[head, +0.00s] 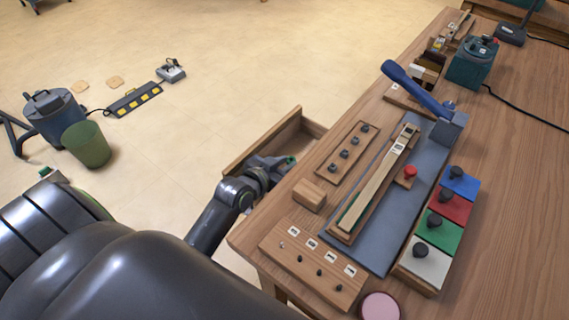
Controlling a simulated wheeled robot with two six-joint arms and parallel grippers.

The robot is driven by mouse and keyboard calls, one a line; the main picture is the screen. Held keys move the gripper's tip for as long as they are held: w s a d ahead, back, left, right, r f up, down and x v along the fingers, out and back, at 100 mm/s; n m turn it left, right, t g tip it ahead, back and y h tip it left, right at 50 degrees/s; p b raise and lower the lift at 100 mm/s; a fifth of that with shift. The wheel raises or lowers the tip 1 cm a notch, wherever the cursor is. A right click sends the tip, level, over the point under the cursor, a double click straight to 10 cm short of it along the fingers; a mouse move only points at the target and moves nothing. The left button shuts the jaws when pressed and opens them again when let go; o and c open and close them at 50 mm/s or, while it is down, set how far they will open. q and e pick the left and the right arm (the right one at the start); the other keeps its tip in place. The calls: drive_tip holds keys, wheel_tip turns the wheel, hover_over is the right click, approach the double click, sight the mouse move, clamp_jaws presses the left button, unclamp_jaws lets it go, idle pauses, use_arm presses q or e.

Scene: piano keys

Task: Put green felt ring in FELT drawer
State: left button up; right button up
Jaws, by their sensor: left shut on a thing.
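An open wooden drawer (262,140) sticks out from the left side of the workbench; I cannot read a label on it. My left gripper (284,163) is at the drawer's near end, by the bench edge, and partly hides the inside. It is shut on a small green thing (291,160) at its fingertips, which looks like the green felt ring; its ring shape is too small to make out. My right gripper is not in view.
The workbench (510,220) holds a wooden block (309,196), a peg board (348,153), a labelled board (312,268), a blue lever press (420,92) and coloured blocks with black knobs (448,208).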

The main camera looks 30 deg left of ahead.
use_arm(q)
drive_tip(key=shift+s+f, duration=0.15)
drive_tip(key=shift+f, duration=0.35)
drive_tip(key=o, duration=0.9)
drive_tip(key=shift+s+f, duration=0.1)
drive_tip(key=shift+f, duration=0.1)
drive_tip(key=shift+r, duration=0.7)
drive_tip(key=v, duration=0.5)
drive_tip(key=p+v, duration=0.1)
drive_tip(key=v, duration=0.5)
drive_tip(key=shift+s+a+r, duration=0.1)
drive_tip(key=shift+s+r, duration=0.1)
drive_tip(key=shift+r, duration=0.15)
drive_tip(key=shift+s, duration=0.1)
